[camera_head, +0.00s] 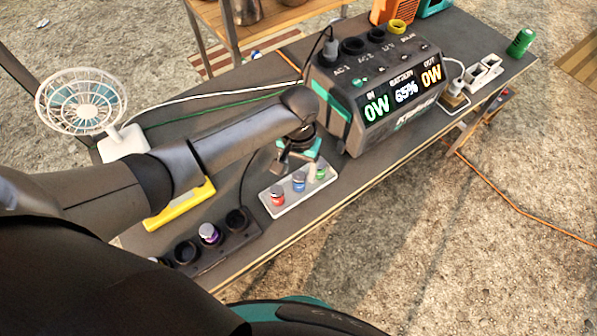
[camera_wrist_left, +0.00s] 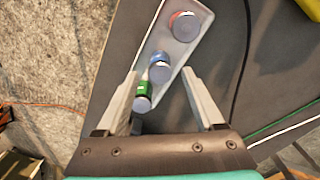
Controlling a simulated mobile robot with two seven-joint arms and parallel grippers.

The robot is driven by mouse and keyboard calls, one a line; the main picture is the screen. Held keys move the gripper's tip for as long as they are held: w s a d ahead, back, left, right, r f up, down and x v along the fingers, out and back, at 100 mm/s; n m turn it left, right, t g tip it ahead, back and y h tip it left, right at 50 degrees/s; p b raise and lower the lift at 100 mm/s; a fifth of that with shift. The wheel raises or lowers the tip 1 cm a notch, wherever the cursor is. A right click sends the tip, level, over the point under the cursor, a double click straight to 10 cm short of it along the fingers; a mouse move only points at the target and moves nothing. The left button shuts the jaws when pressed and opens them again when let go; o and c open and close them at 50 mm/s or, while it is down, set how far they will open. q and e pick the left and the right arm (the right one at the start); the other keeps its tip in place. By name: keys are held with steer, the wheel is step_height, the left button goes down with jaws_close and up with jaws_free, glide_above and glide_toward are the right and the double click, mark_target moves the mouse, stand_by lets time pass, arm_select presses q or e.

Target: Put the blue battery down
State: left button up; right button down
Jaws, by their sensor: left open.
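The blue battery (camera_head: 299,183) stands upright in a pale grey tray (camera_head: 290,205), between a red battery (camera_head: 277,197) and a green battery (camera_head: 320,172). My left gripper (camera_head: 300,166) is above the tray and open. In the left wrist view, the blue battery (camera_wrist_left: 160,70) shows between the fingertips of my left gripper (camera_wrist_left: 161,73), with a gap on both sides. The green battery (camera_wrist_left: 142,97) is between the fingers, nearer the palm, and the red battery (camera_wrist_left: 185,26) is beyond the tips. My right gripper is not in view.
A dark rack (camera_head: 222,250) with round sockets holds a purple-banded battery (camera_head: 209,233). A power station (camera_head: 370,90) stands behind the tray. The table's front edge is close to the tray.

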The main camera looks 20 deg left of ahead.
mark_target(299, 176)
arm_select(q)
step_height(299, 176, up, 9)
steer(key=p, duration=0.2)
steer(key=shift+d+f, duration=0.1)
steer(key=shift+f, duration=0.05)
stand_by(1.1)
